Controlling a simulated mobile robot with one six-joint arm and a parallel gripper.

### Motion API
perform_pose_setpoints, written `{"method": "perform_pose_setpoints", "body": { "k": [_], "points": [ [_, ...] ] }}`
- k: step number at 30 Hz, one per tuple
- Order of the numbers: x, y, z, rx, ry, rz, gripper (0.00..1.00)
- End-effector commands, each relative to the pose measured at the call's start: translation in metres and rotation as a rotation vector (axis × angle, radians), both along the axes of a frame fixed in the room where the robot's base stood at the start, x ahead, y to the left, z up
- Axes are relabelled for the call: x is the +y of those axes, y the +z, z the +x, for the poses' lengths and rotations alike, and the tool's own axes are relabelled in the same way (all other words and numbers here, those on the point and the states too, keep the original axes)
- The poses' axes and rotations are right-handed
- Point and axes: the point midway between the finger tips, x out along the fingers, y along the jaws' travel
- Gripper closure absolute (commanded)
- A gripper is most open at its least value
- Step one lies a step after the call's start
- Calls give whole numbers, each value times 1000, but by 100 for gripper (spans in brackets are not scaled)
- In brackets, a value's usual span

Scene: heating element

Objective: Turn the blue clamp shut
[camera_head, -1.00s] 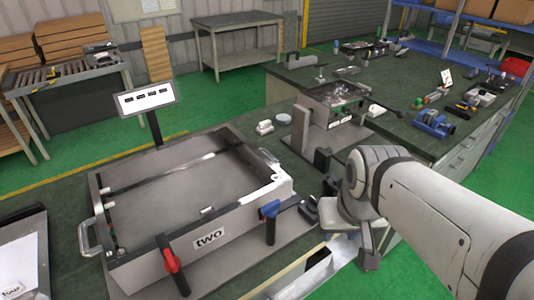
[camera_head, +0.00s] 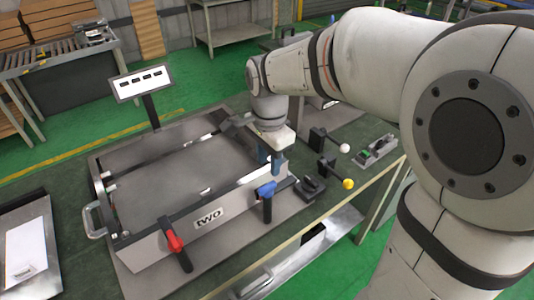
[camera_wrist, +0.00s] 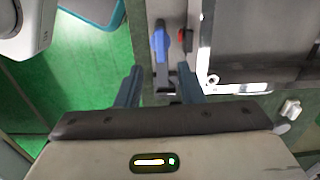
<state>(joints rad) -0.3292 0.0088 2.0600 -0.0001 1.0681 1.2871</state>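The blue clamp (camera_head: 266,190) is at the right end of the front wall of the grey box marked "two" (camera_head: 228,206). Its dark arm hangs down the front. In the wrist view, the blue clamp (camera_wrist: 161,42) shows ahead of the fingertips, between their lines. My gripper (camera_head: 275,163) points down above the box's right front corner, behind and slightly right of the clamp. In the wrist view, my gripper (camera_wrist: 159,70) has its two fingers apart with nothing held between them. I cannot tell its exact height over the clamp.
A red clamp (camera_head: 174,243) is further left on the same wall. Black levers with a white knob (camera_head: 344,148) and a yellow knob (camera_head: 348,183) stand right of the box. A sign (camera_head: 143,83) rises behind it. Green floor lies beyond the bench edge.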

Motion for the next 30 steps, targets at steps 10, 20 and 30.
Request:
{"method": "perform_pose_setpoints", "body": {
  "k": [10,20,30],
  "points": [
    [3,-43,1,11,-25,-4,65],
    [4,-77,2,5,-22,-1,65],
    [4,-78,2,5,-21,-2,72]
  ]
}}
